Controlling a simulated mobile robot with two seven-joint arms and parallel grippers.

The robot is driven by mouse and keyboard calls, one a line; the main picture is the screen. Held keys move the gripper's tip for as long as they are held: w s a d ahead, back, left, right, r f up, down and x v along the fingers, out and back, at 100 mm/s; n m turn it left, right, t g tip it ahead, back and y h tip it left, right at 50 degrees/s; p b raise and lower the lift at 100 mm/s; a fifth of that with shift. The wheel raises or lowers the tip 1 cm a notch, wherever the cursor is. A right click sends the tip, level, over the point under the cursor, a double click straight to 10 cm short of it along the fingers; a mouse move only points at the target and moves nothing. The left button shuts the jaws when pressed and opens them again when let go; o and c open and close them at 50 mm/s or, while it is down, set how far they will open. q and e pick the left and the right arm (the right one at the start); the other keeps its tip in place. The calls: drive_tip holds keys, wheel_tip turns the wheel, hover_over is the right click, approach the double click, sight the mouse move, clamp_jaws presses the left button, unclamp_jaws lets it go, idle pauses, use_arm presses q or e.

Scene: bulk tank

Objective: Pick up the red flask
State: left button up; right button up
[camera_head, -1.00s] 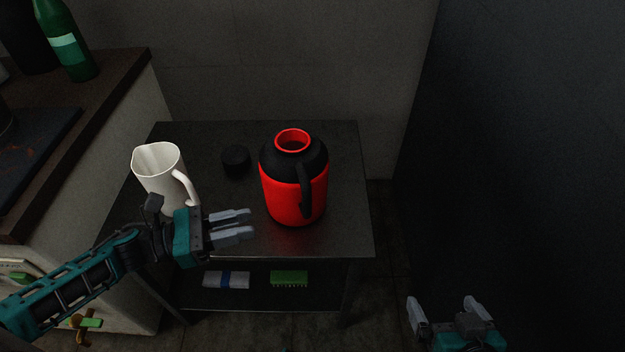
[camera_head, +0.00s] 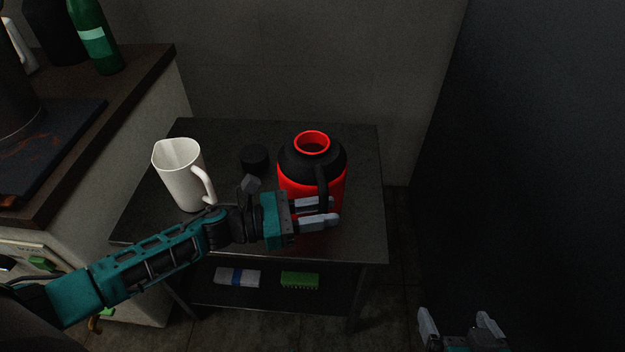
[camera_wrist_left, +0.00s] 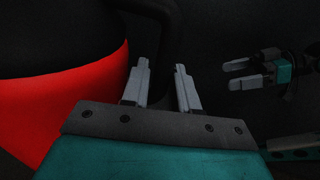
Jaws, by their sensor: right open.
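The red flask (camera_head: 298,193) stands upright on the dark table, with a black shoulder, an open red-rimmed mouth and a black handle (camera_head: 322,188) facing me. Its red body (camera_wrist_left: 65,100) and black handle (camera_wrist_left: 150,18) fill the left and top of the left wrist view. My left gripper (camera_head: 336,212) is open in front of the flask's lower body, its fingers near the handle's lower end. The left wrist view shows a gap between its fingertips (camera_wrist_left: 162,65); contact is unclear. My right gripper (camera_head: 455,315) is open and empty at the lower right.
A white jug (camera_head: 182,178) stands left of the flask, just behind my left forearm. A black cap (camera_head: 254,160) lies behind them on the table (camera_head: 365,225). A lower shelf holds a green brush (camera_head: 299,281). A counter (camera_head: 130,85) with a green bottle (camera_head: 97,40) is left.

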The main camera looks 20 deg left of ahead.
use_arm(q)
drive_tip(key=shift+w+d, duration=0.1)
drive_tip(key=shift+d, duration=0.1)
clamp_jaws()
idle(1.2)
